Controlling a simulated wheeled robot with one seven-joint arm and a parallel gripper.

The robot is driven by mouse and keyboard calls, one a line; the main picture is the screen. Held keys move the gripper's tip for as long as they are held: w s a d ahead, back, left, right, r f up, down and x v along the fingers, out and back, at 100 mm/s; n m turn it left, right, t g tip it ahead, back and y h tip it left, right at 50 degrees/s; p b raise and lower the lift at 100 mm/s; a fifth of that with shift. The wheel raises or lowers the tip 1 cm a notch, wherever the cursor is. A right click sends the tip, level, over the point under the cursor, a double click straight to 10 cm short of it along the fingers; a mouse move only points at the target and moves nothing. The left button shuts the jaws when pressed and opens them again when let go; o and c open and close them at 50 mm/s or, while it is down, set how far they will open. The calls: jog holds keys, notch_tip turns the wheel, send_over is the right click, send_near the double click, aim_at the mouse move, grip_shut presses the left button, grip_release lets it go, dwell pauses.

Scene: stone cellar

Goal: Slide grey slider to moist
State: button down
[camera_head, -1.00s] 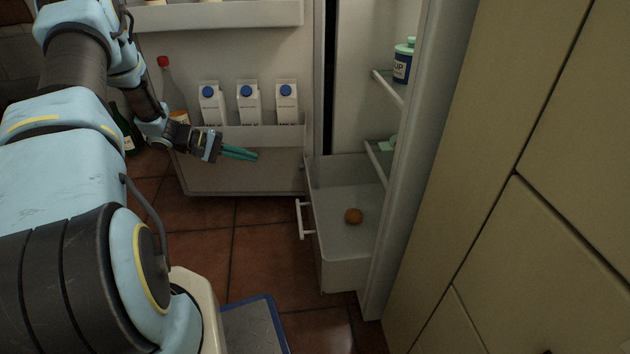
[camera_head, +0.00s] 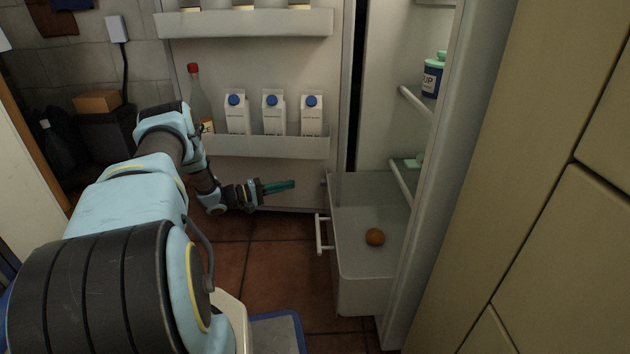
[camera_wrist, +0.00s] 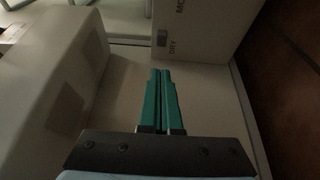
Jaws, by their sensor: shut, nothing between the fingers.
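The grey slider (camera_wrist: 162,38) shows small in the wrist view, on a pale panel (camera_wrist: 205,30) printed with "DRY" and, cut off by the top edge, "MO". The slider sits beside the word "DRY". My gripper (camera_wrist: 160,72) is shut and empty, its teal fingertips just below the slider in the picture and seemingly apart from it. In the head view my gripper (camera_head: 293,185) is left of the pulled-out fridge drawer (camera_head: 362,292), and the slider cannot be made out there.
The open fridge door carries cartons (camera_head: 273,115) and a bottle (camera_head: 196,95). A yellowish cabinet (camera_head: 540,200) stands at right. Tiled floor (camera_head: 270,270) lies below my arm.

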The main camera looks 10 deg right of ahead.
aim_at(323, 183)
jog(key=shift+w+d+b, duration=0.25)
jog(key=shift+d+b, duration=0.4)
jog(key=shift+d, duration=1)
jog(key=shift+w+d+b, duration=0.25)
jog(key=shift+d+b, duration=0.35)
jog(key=shift+d, duration=1.05)
jog(key=shift+w+d+b, duration=0.25)
jog(key=shift+d+b, duration=0.4)
jog(key=shift+d, duration=1)
jog(key=s+p, duration=0.2)
jog(key=s+a+p, duration=0.1)
jog(key=s+p, duration=0.1)
jog(key=shift+s+r+p, duration=0.2)
jog(key=shift+s+p, duration=0.15)
jog(key=shift+s+f, duration=0.2)
jog(key=shift+s, duration=0.25)
